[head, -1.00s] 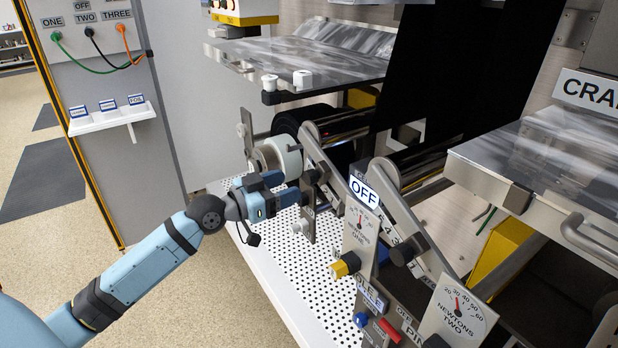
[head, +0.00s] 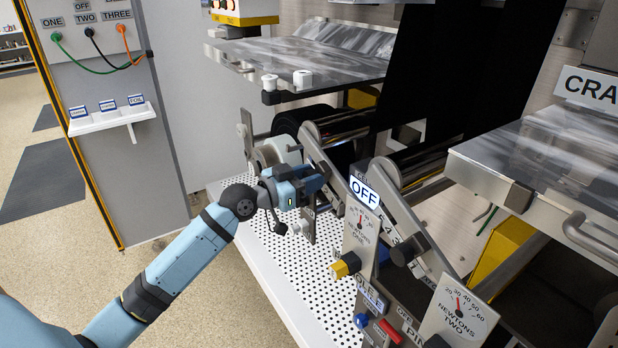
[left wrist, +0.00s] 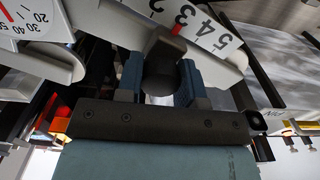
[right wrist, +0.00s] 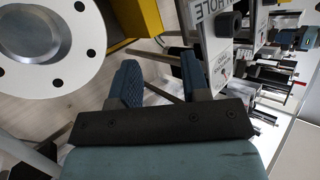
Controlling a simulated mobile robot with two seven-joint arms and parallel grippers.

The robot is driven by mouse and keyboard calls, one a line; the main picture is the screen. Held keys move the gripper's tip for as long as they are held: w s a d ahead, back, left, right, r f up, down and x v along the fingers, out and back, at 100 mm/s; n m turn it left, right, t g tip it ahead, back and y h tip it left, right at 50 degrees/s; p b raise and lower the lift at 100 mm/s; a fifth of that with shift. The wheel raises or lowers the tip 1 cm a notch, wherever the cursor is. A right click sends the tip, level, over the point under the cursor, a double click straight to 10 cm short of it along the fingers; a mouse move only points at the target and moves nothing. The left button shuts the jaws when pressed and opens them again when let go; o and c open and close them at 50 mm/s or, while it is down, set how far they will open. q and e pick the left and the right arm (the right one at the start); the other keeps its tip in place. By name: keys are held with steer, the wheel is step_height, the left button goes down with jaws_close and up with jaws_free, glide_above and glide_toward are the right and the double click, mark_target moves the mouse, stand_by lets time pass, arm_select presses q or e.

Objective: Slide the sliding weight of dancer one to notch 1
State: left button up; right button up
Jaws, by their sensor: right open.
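The sliding weight of dancer one (left wrist: 163,72) is a dark block between my left fingertips in the left wrist view. A red pointer (left wrist: 178,27) above it stands close to the 3 on the white number scale (left wrist: 206,30); 2, 4 and 5 also show. My left gripper (left wrist: 163,82) has a finger on each side of the weight, with no clear gap, and looks shut on it. In the head view my left gripper (head: 318,180) is at the dancer one arm (head: 318,150) and hides the weight. My right gripper (right wrist: 160,80) is open and empty.
Right of dancer one stand a dial plate (head: 360,225), a yellow-and-black knob (head: 345,265) and a second dancer arm with a black weight (head: 404,250). A perforated white tray (head: 285,275) lies below. A flanged disc (right wrist: 40,45) is near my right gripper.

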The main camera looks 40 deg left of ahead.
arm_select(q)
steer(key=c, duration=0.3)
steer(key=shift+s+d+p, duration=0.1)
steer(key=shift+d+p, duration=0.15)
steer(key=shift+p, duration=0.05)
jaws_close()
steer(key=d+p, duration=0.1)
steer(key=s+d+f, duration=0.1)
steer(key=d+p, duration=0.1)
steer(key=shift+s+d+f+p, duration=0.25)
steer(key=shift+s+d+p, duration=0.05)
steer(key=shift+d+p, duration=0.05)
steer(key=shift+s+d+f, duration=0.1)
steer(key=shift+d+f, duration=0.05)
steer(key=shift+d, duration=0.1)
steer(key=shift+f, duration=0.25)
arm_select(e)
steer(key=d+f+g, duration=0.1)
steer(key=s+f+g+h, duration=0.1)
steer(key=f, duration=0.1)
steer(key=shift+s+d, duration=0.2)
steer(key=shift+d, duration=0.2)
arm_select(q)
steer(key=o, duration=1.1)
jaws_free()
steer(key=shift+d, duration=0.15)
steer(key=shift+c, duration=0.2)
